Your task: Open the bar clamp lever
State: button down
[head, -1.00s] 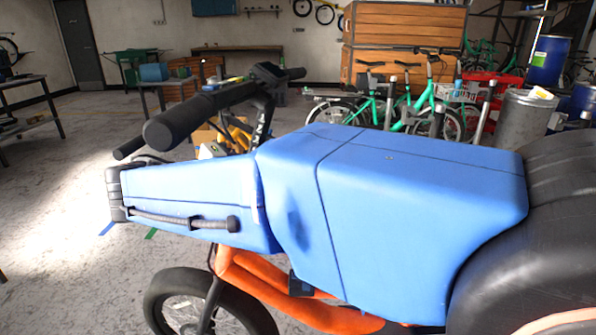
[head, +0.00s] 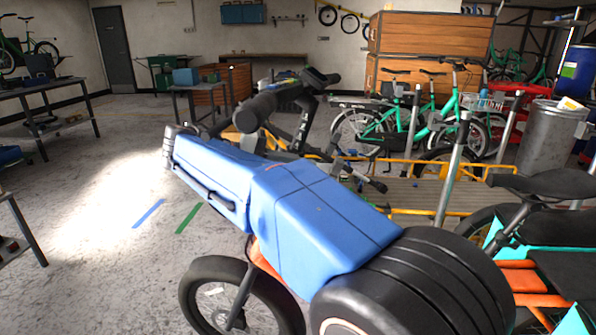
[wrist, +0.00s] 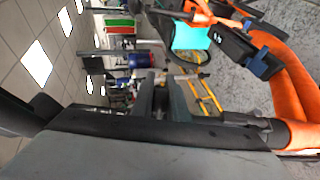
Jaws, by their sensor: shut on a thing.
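My gripper (wrist: 164,88) shows in the wrist view, with its two grey fingers close together around a small dark part. I take this part to be the bar clamp lever, but its outline is mostly hidden by the fingers. The bike's orange frame tubes (wrist: 294,95) run down the right of the wrist view.
The bike's front wheel (head: 236,296) is below my arm. A black saddle (head: 548,184) is close at the right. Yellow rails (head: 440,212) edge a low platform behind. A workbench (head: 52,90) stands at the left, with open floor between.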

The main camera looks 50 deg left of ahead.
dwell(0.4)
jog(key=c, duration=1.7)
grip_release()
